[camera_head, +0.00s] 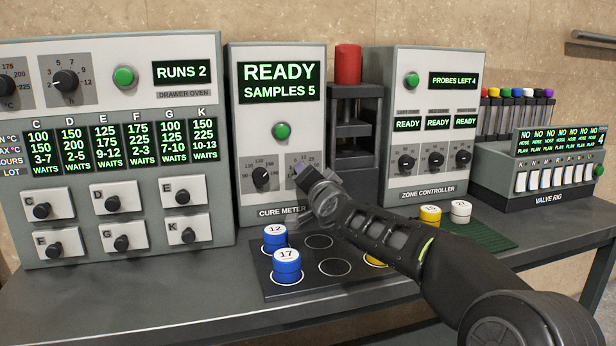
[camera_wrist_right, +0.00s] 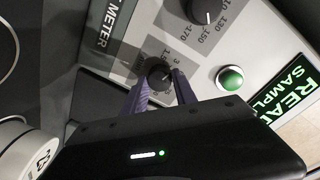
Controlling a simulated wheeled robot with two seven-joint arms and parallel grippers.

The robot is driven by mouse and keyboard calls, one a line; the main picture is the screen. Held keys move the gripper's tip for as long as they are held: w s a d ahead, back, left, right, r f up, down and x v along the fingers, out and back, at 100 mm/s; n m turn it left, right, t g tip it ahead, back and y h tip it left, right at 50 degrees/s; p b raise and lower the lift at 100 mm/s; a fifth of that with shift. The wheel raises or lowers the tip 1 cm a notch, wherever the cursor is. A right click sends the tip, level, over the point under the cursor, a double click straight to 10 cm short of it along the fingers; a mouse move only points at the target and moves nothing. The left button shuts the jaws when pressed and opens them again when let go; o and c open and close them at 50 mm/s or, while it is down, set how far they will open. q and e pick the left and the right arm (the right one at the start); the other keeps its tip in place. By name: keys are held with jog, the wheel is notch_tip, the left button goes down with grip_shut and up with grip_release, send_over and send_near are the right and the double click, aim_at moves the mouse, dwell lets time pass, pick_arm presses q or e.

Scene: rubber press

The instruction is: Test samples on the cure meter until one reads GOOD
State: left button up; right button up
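The cure meter (camera_head: 275,60) stands in the middle with its screen reading READY, SAMPLES 5. It has a green button (camera_head: 281,131), a left dial (camera_head: 261,178) and a right dial partly hidden by my right gripper (camera_head: 302,170). In the right wrist view that dial's small black knob (camera_wrist_right: 159,76) sits between the fingertips of my right gripper (camera_wrist_right: 160,82), one on each side. I cannot tell whether they press on it. A blue sample marked 12 (camera_head: 275,238) and a blue one marked 17 (camera_head: 287,267) stand on the dark mat (camera_head: 337,290). My left gripper is out of view.
A drawer oven (camera_head: 120,140) is at left, a zone controller (camera_head: 432,110) and valve rig (camera_head: 545,168) at right. A red cylinder (camera_head: 348,64) tops the press stand. My right arm covers part of the mat. Yellow (camera_head: 430,214) and white (camera_head: 460,212) pieces stand near the green mat (camera_head: 478,236).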

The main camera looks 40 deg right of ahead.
jog(key=o, duration=0.4)
jog(key=shift+o, duration=0.2)
jog(key=v, duration=0.8)
jog(key=shift+w, duration=0.1)
